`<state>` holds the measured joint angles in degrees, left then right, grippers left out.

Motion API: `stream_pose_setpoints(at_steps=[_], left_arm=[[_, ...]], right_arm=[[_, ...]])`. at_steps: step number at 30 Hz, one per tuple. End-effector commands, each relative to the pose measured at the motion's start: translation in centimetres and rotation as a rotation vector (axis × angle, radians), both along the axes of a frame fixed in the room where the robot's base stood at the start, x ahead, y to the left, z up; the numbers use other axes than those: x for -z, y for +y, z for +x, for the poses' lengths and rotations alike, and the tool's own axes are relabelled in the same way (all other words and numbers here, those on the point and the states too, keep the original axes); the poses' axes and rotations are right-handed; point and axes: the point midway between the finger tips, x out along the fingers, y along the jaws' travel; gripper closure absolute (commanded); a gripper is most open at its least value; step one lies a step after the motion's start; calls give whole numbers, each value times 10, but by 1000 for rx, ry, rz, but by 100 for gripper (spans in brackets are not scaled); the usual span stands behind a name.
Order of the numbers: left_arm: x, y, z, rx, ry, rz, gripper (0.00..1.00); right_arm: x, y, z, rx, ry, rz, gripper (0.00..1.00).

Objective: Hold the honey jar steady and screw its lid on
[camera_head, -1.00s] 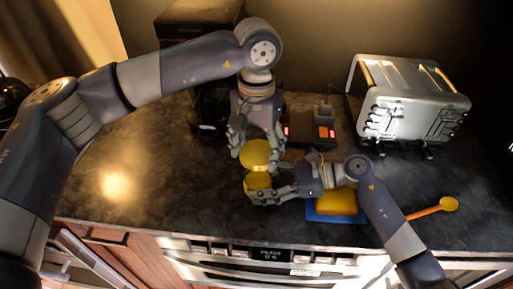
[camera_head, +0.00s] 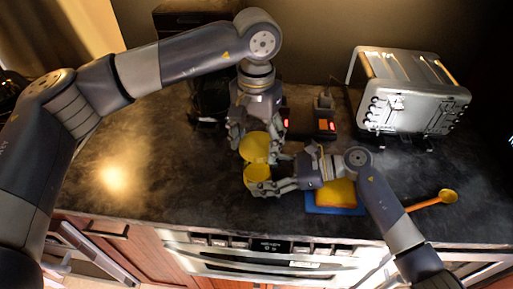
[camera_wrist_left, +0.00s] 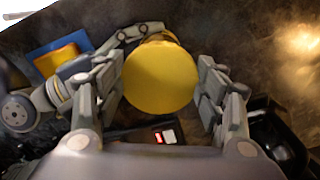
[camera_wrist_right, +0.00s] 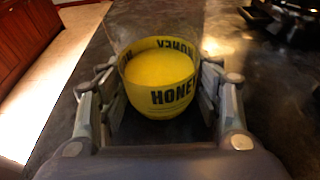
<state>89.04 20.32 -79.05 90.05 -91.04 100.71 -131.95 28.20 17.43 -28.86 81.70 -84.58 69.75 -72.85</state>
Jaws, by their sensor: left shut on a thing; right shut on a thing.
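The yellow round lid (camera_head: 255,146) is between the fingers of my left gripper (camera_head: 257,140). In the left wrist view the lid (camera_wrist_left: 160,78) is a plain yellow disc gripped on both sides. The honey jar (camera_head: 258,173) is just below it, held from the right by my right gripper (camera_head: 270,186). In the right wrist view the upright jar (camera_wrist_right: 160,80) has a yellow label reading HONEY and sits between the shut fingers. The lid overlaps the jar's top in the head view. I cannot tell whether lid and jar touch.
A yellow sponge-like block (camera_head: 340,190) lies on a blue tray (camera_head: 335,210) right of the jar. A yellow-headed, orange-handled utensil (camera_head: 432,203) lies further right. A silver toaster (camera_head: 410,95) and a dark device (camera_head: 318,125) stand behind. The left counter (camera_head: 140,165) is clear.

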Motion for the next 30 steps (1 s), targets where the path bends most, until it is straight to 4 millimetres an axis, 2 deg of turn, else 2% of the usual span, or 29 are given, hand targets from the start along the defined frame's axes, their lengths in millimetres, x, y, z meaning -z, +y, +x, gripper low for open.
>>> stream_pose_setpoints(at_steps=[30], left_arm=[[17,0,0,0,1,0,45]], right_arm=[[0,0,0,0,0,-1,54]])
